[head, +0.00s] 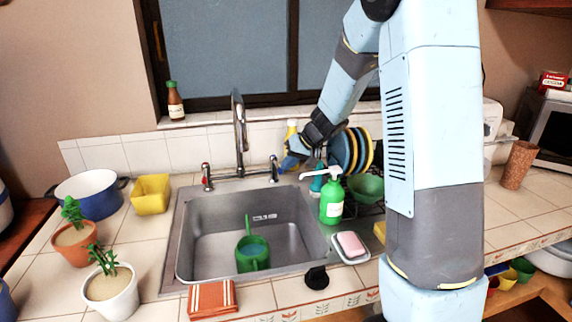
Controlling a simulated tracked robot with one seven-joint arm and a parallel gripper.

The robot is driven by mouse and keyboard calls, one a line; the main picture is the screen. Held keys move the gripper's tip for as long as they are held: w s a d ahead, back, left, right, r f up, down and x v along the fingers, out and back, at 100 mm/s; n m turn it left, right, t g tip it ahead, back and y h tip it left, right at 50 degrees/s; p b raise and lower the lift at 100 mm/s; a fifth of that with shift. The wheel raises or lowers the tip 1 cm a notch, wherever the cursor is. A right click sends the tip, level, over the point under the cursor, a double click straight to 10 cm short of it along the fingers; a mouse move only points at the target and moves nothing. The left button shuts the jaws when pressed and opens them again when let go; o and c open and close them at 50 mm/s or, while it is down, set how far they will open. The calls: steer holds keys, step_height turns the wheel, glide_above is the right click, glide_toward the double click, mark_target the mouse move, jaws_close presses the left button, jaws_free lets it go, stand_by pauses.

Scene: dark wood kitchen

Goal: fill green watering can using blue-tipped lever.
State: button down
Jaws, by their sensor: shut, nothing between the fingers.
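The green watering can (252,262) stands upright in the sink basin, with its green handle or spout pointing up. Its inside looks bluish. The tall metal faucet (239,115) rises behind the basin, and I see no clear stream of water from it. The blue-tipped lever (273,166) is on the faucet's right side. A red-tipped lever (206,172) is on its left. My gripper (287,165) is shut and empty just right of the blue-tipped lever. I cannot tell whether it touches the lever.
A green soap bottle (331,203) and a pink soap (350,243) in a dish stand right of the sink (184,240). A dish rack with plates (352,150) is behind them. Left are a yellow container (151,194), a blue pot (90,197) and potted plants.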

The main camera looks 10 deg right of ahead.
steer(key=shift+s+a, duration=0.1)
steer(key=v, duration=1)
steer(key=c, duration=1.8)
jaws_free()
